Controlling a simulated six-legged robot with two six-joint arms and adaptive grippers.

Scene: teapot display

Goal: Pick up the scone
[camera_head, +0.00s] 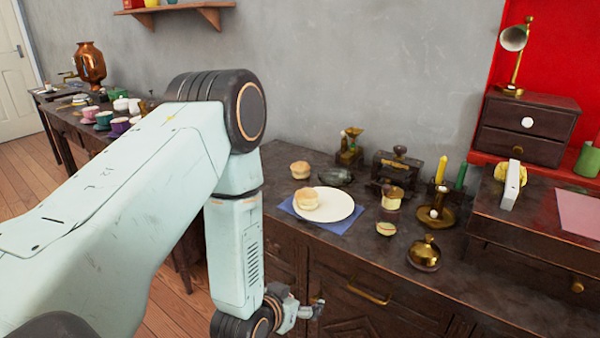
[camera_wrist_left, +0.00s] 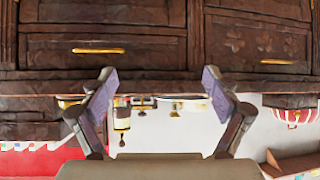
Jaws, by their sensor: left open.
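A golden-brown scone (camera_head: 306,199) sits on the left part of a white plate (camera_head: 338,205), which rests on a blue napkin (camera_head: 340,225). A second, similar scone (camera_head: 300,170) sits directly on the dark counter behind the plate. My left gripper (camera_head: 316,308) is low in front of the cabinet, below the countertop and apart from both scones. In the left wrist view its two fingers (camera_wrist_left: 160,88) are spread wide with nothing between them. That view is upside down, and I cannot make out a scone clearly in it. My right gripper is not in view.
The counter's front edge and the cabinet drawer with a brass handle (camera_head: 366,293) face my left gripper. Right of the plate stand a brass candle holder (camera_head: 436,215), a brass bell-shaped item (camera_head: 424,252) and a small cut piece (camera_head: 386,229). A dark dish (camera_head: 336,177) sits behind.

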